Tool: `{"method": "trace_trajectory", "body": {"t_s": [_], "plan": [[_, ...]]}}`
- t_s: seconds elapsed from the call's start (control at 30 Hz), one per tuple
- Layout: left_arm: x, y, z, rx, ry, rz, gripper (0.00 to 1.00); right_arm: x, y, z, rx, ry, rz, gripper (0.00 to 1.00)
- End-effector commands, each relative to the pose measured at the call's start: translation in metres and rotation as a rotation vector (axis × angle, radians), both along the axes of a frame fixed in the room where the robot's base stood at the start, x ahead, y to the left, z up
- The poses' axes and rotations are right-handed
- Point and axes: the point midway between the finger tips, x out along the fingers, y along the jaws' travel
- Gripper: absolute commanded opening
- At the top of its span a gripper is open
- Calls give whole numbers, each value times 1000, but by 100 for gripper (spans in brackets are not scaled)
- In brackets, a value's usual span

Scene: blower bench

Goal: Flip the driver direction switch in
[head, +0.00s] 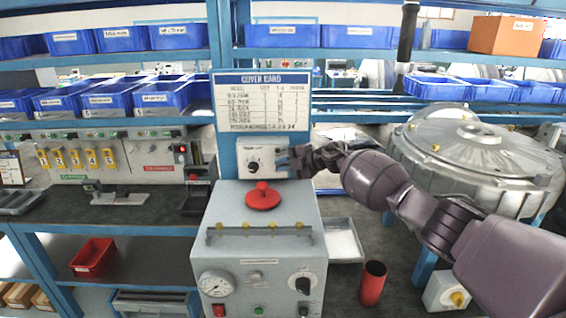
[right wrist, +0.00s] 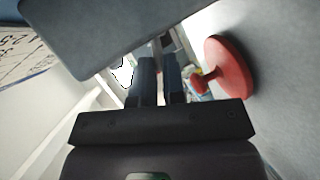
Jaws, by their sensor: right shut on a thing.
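A small white control box (head: 256,154) with a black knob is mounted on the blue post under the cover card. My right gripper (head: 289,160) reaches in from the right and meets the right part of this box's face. Its fingers hide that part of the face, where the driver direction switch seems to be. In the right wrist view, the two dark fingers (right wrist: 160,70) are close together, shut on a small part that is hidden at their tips. The switch's position cannot be made out. My left gripper is not in view.
A red mushroom-shaped knob (head: 263,196) stands on the grey machine (head: 258,262) just below the gripper; it also shows in the right wrist view (right wrist: 229,68). A black driver (head: 406,45) hangs at upper right. A large metal housing (head: 470,150) stands at right.

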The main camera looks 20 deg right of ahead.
Motion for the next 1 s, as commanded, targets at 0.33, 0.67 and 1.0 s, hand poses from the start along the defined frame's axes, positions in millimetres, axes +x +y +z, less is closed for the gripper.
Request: {"method": "trace_trajectory", "body": {"t_s": [0.33, 0.67, 1.0], "plan": [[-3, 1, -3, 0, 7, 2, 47, 0, 0, -1, -1, 2, 0, 0], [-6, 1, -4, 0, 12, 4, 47, 0, 0, 0, 0, 1, 0, 21], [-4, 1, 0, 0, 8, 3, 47, -18, -23, 9, -3, 1, -1, 21]]}}
